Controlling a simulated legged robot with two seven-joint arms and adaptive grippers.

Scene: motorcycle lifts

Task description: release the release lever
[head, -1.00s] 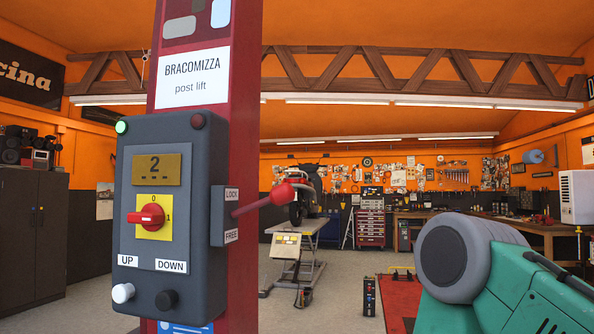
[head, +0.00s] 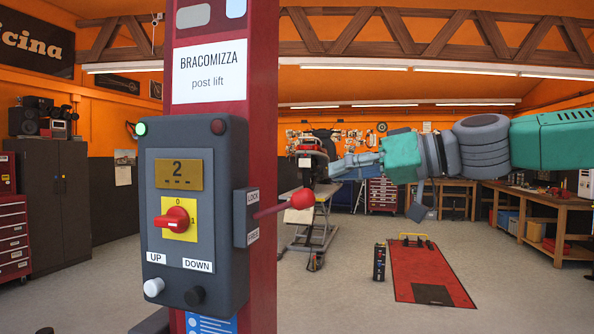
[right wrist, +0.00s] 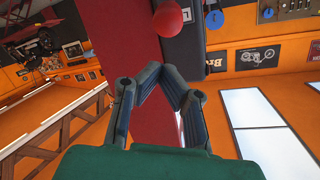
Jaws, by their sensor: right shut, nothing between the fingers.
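The release lever (head: 303,198) is a red rod with a ball knob. It sticks out right and slightly upward from the side of the dark control box (head: 229,280), between the LOCK and FREE labels. My right gripper (head: 335,166) reaches in from the right. In the picture it is just above and right of the knob, apart from it. In the right wrist view the gripper (right wrist: 163,70) is shut and empty, its fingertips close together. The red knob (right wrist: 172,16) shows beyond the fingertips, with a gap. My left gripper is out of view.
The box hangs on a dark red lift post (head: 262,100). Workbenches (head: 545,215) stand behind.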

